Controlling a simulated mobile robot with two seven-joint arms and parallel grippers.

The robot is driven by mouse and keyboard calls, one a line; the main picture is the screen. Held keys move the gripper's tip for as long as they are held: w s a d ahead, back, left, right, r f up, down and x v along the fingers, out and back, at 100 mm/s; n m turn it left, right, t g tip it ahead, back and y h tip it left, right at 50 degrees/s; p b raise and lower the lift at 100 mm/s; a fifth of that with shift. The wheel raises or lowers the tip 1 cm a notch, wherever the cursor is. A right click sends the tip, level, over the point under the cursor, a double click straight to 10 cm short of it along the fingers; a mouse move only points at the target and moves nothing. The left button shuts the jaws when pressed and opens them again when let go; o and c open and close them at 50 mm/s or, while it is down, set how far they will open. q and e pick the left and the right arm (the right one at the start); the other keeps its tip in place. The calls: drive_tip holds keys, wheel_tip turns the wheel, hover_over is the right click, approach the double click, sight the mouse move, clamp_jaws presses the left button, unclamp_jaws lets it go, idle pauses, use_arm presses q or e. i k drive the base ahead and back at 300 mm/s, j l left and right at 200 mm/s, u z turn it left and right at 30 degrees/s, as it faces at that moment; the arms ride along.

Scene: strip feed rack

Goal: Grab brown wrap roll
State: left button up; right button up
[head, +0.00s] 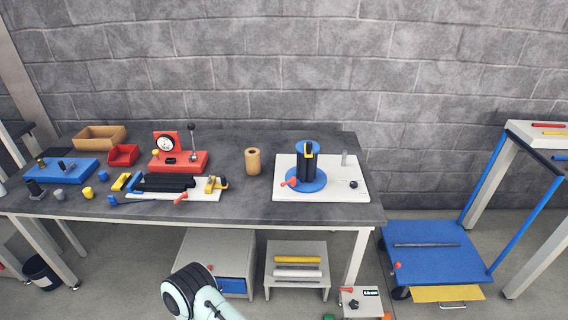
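A brown wrap roll (252,162) stands upright on the dark grey bench top (330,214), near the middle of the table. Its round top shows an open core. Nothing touches it. A part of my own arm shows at the bottom edge, well below and in front of the bench. Neither gripper's fingers show in the head view, so I cannot see how they are set.
Right of the roll, a white plate (334,191) carries a blue and black device. Left stand a red gauge stand (178,161), a black fixture on a white base, a red bin (123,155) and a tan tray (101,138). The bench directly around the roll is clear.

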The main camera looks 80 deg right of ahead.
sight(253, 161)
drive_tip(key=z, duration=2.35)
drive_tip(key=i+l, duration=0.1)
drive_tip(key=i, duration=0.8)
